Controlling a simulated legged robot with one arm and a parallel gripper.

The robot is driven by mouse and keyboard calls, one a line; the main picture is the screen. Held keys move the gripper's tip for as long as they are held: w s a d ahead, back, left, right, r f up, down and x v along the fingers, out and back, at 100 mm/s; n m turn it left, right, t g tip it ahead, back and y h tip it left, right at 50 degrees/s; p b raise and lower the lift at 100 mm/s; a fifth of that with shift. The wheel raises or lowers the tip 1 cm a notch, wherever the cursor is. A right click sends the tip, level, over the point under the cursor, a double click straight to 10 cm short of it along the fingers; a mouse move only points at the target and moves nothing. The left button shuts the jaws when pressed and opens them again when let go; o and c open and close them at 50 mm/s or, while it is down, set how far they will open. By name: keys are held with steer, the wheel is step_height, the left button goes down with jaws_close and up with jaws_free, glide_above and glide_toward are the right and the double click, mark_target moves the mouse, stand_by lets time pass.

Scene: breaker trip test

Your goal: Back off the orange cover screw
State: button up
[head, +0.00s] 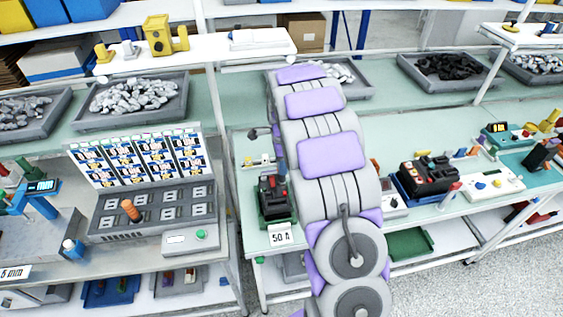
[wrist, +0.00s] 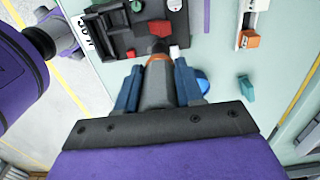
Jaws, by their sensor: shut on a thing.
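In the wrist view my gripper (wrist: 158,68) has its two blue fingers closed around a grey tapered piece (wrist: 157,88). An orange band (wrist: 158,58) shows at its far end, between the fingertips, with a dark part beyond it. I cannot tell whether the band is the head of the cover screw or part of a held tool. The far end is at the edge of a black breaker fixture (wrist: 118,40); contact is unclear. In the head view the black breaker unit (head: 272,200) stands behind a "50 A" label (head: 281,236). My arm hides the gripper there.
In the wrist view a blue knob (wrist: 202,84), a teal block (wrist: 246,88) and an orange block (wrist: 250,40) on a rail lie to the right. In the head view another black breaker unit (head: 428,176) stands right of my arm. A panel (head: 152,207) with an orange cylinder is left.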

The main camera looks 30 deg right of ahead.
steer(key=shift+f, duration=0.5)
stand_by(0.7)
steer(key=shift+r, duration=0.15)
stand_by(0.7)
steer(key=shift+r+p, duration=1.6)
steer(key=shift+r, duration=1.4)
